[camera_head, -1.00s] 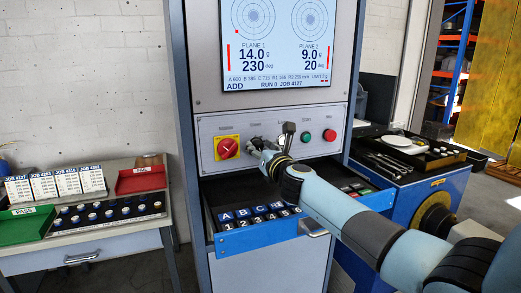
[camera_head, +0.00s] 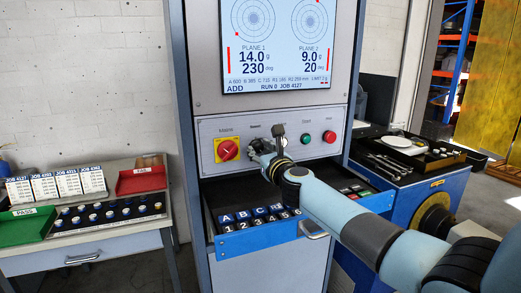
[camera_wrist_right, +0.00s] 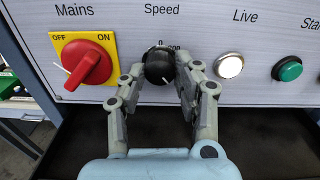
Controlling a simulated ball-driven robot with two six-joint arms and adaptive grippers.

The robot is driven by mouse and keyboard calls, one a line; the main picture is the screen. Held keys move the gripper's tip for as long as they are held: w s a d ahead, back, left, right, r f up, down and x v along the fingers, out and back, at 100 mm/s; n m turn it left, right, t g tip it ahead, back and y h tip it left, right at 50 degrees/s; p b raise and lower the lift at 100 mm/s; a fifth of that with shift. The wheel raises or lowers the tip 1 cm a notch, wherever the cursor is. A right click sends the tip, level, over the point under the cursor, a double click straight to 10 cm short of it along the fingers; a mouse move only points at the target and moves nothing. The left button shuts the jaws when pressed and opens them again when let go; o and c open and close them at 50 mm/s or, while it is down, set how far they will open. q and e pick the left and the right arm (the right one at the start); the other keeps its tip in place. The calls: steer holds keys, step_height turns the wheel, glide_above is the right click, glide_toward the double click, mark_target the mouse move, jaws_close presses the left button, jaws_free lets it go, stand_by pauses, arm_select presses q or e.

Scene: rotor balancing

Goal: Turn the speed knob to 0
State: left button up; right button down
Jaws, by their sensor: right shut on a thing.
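The black round speed knob (camera_wrist_right: 159,66) sits under the "Speed" label on the grey control panel in the right wrist view. A "0" shows above it and a "200" at its upper right; the rest of its scale is hidden. My right gripper (camera_wrist_right: 161,72) is shut on the knob, one finger on each side. In the head view my right gripper (camera_head: 264,150) is at the panel and hides the knob. I cannot tell the knob's exact setting. My left gripper is in neither current view.
The red mains switch (camera_wrist_right: 88,66) on its yellow plate is left of the knob. The white live lamp (camera_wrist_right: 229,66) and green start button (camera_wrist_right: 287,69) are to its right. An open blue drawer (camera_head: 262,238) with lettered tiles juts out below.

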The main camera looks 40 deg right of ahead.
steer(key=n+p, duration=0.1)
steer(key=n, duration=0.3)
steer(key=shift+n, duration=0.3)
steer(key=n, duration=0.3)
steer(key=shift+n+p, duration=0.3)
steer(key=shift+p, duration=0.1)
steer(key=n+p, duration=0.1)
steer(key=n, duration=0.3)
steer(key=shift+n, duration=0.3)
steer(key=n, duration=0.3)
steer(key=shift+n+p, duration=0.3)
steer(key=shift+p, duration=0.1)
steer(key=n, duration=1.1)
steer(key=shift+n, duration=0.4)
